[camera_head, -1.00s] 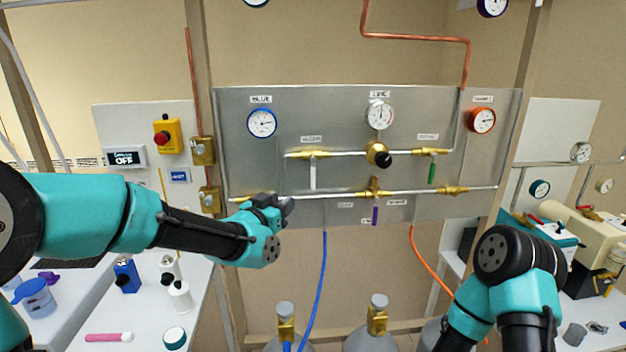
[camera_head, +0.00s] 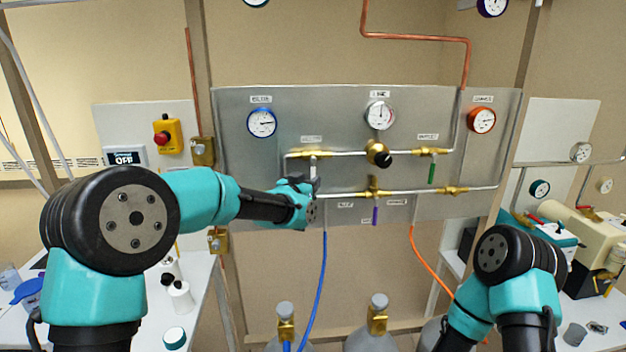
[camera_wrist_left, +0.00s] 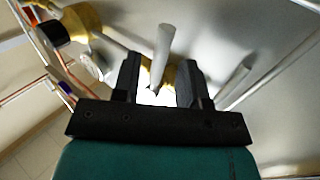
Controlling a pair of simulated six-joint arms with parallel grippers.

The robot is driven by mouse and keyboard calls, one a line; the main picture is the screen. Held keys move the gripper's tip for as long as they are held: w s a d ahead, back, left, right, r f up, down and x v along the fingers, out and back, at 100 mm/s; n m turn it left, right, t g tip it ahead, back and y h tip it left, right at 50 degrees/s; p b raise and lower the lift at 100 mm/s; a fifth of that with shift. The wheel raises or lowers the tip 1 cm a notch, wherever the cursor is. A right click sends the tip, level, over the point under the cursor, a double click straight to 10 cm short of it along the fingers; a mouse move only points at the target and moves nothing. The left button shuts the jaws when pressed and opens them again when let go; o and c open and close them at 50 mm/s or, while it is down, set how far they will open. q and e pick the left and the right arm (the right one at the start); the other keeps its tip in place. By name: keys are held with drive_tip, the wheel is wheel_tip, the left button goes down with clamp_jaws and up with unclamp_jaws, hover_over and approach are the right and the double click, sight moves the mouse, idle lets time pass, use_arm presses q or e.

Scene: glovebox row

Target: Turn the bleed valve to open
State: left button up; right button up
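A grey gas panel (camera_head: 240,170) carries brass valves with hanging lever handles. The labels are too small to read, so I cannot tell by label which is the bleed valve. My left gripper (camera_head: 306,187) is at the white-handled upper left valve (camera_head: 312,154). Its white handle (camera_head: 313,170) hangs down, partly hidden by the gripper. In the left wrist view, the open fingers (camera_wrist_left: 160,82) stand either side of a white handle (camera_wrist_left: 162,50), with gaps visible. A green handle (camera_head: 432,173) and a purple handle (camera_head: 375,215) also hang down. My right gripper is out of view.
A black-knobbed brass regulator (camera_head: 379,154) sits right of the white-handled valve. A blue hose (camera_head: 321,275) and an orange hose (camera_head: 428,265) hang below the panel. Gas cylinders (camera_head: 369,340) stand underneath. A red emergency button (camera_head: 162,138) is at the left.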

use_arm(q)
drive_tip(key=shift+x, duration=1.5)
clamp_jaws()
